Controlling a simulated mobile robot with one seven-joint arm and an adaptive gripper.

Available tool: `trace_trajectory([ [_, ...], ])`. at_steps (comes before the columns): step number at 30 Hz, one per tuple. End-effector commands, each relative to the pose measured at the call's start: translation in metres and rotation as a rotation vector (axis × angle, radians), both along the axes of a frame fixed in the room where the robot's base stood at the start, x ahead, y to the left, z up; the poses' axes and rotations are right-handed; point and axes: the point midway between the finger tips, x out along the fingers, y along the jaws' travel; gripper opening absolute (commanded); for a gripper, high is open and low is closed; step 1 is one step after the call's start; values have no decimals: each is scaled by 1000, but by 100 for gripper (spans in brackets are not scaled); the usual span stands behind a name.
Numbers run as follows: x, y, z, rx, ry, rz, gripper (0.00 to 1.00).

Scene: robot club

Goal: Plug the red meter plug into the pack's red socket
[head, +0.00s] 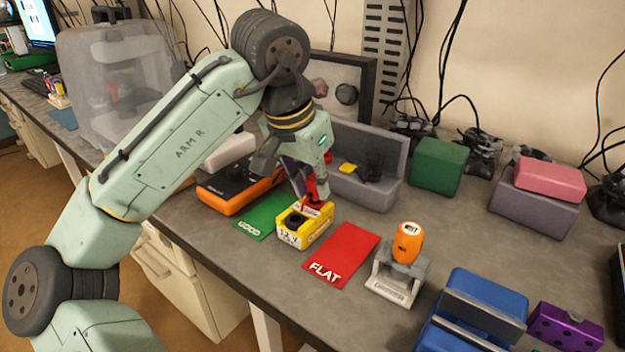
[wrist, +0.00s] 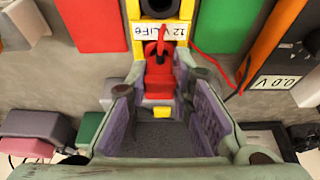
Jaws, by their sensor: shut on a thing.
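My gripper (head: 308,190) is shut on the red meter plug (wrist: 160,75), held between its fingertips in the wrist view. The plug's narrow end points at the yellow pack (head: 291,240), over its white "12 V LiFe" label (wrist: 150,32). In the head view the red plug (head: 313,203) is low at the pack's top edge. I cannot tell whether it is in the socket or just above it; the red socket is hidden. The orange and black meter (head: 225,205) lies left of the pack. Its display (wrist: 274,82) reads 0.0 V.
A green GOOD mat (head: 255,218) lies left of the pack and a red FLAT mat (head: 343,250) right of it. An orange-topped device (head: 408,242) stands further right. A grey open box (head: 370,190) stands close behind my gripper. A red lead (wrist: 217,72) trails beside the plug.

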Motion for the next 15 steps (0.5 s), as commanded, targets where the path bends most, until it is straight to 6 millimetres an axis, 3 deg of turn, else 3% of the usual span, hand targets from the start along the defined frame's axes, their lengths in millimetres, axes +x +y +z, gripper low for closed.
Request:
trace_trajectory([
  [15,0,0,-8,-1,-1,0,0],
])
